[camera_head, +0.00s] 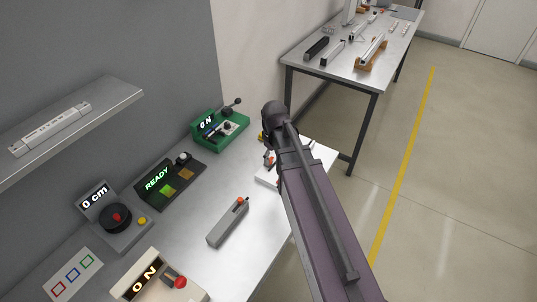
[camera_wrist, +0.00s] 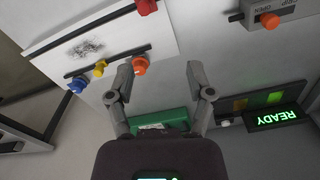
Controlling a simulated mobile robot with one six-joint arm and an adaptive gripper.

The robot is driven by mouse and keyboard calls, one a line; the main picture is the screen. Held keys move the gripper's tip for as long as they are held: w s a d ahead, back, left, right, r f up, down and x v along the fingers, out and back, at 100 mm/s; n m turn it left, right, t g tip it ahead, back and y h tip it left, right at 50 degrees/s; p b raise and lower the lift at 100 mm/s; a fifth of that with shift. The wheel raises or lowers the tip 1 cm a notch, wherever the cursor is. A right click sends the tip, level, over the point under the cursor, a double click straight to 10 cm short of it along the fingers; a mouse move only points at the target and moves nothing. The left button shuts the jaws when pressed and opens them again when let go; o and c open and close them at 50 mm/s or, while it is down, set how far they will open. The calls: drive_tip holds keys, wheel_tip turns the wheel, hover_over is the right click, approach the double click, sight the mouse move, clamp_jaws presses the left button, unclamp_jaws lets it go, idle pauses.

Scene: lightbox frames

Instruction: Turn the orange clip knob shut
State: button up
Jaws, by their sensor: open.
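The white board (camera_wrist: 95,38) carries a dark bar with a row of coloured knobs: blue (camera_wrist: 76,85), yellow (camera_wrist: 100,68) and orange (camera_wrist: 139,66). A red knob (camera_wrist: 146,6) sits at its other edge. My gripper (camera_wrist: 160,72) is open and empty, its fingers spread in the wrist view. The orange knob on the board appears just right of the left fingertip, inside the gap; I cannot tell whether they touch. In the head view my arm mostly hides the board (camera_head: 325,156). Another orange knob (camera_wrist: 268,20) is on a grey box (camera_head: 226,225) labelled OPEN.
A green device (camera_head: 232,134) reading ON and a dark READY panel (camera_head: 172,186) stand along the wall. A dial unit (camera_head: 124,232) and a cream ON box (camera_head: 150,282) are nearer. Bare grey tabletop (camera_head: 262,232) lies right of the grey box.

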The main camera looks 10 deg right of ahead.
drive_tip(key=w+r+n+p, duration=0.3)
drive_tip(key=w+n, duration=0.2)
drive_tip(key=w, duration=0.3)
drive_tip(key=shift+w+r+n, duration=0.3)
drive_tip(key=shift+r+n, duration=0.1)
drive_tip(key=shift+f, duration=0.25)
wheel_tip(320, 180, down, 13)
drive_tip(key=b, duration=1.3)
drive_tip(key=shift+f+b, duration=0.15)
drive_tip(key=shift+b, duration=0.25)
clamp_jaws()
